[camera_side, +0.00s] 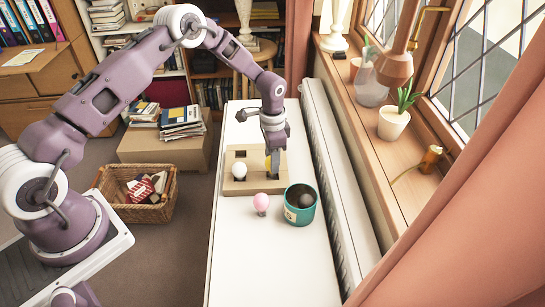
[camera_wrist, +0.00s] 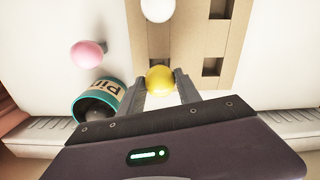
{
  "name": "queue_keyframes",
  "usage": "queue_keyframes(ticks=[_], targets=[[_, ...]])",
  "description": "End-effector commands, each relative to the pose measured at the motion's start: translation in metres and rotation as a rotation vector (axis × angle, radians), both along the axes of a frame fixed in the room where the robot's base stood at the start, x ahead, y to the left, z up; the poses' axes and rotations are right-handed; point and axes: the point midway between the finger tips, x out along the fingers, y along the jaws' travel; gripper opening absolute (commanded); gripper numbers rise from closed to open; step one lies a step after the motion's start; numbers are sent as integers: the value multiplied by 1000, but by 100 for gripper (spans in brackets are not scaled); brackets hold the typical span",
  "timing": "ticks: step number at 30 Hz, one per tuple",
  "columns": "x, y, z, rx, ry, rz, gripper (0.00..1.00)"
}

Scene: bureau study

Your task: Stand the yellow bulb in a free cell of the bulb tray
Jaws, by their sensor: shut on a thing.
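My gripper (camera_side: 273,158) points down over the right part of the wooden bulb tray (camera_side: 238,186). In the wrist view my gripper (camera_wrist: 162,82) is shut on the yellow bulb (camera_wrist: 160,78), one finger on each side. The tray (camera_wrist: 186,40) shows two empty square cells on its right side. A white bulb (camera_wrist: 157,9) stands in another cell; it also shows in the side view (camera_side: 239,170). A dark edge of a cell shows just beyond the yellow bulb, which hides most of it. I cannot tell whether the bulb's base is inside it.
A pink bulb (camera_side: 261,202) stands on the white top in front of the tray. A teal tin (camera_side: 298,217) beside it holds a dark bulb (camera_side: 306,201). A ribbed radiator (camera_side: 340,180) and the window sill run along the right. The white top nearer the camera is clear.

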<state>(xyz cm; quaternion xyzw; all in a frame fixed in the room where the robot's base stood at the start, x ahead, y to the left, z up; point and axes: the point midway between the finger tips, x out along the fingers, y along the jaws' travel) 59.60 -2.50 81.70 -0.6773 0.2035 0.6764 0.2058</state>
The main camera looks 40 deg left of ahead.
Motion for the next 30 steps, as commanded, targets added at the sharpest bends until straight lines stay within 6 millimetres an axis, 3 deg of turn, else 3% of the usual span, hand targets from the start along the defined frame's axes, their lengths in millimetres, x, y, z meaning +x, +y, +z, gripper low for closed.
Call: queue_keyframes(ticks=[30], targets=[[0,0,-14,1,1,0,11]])
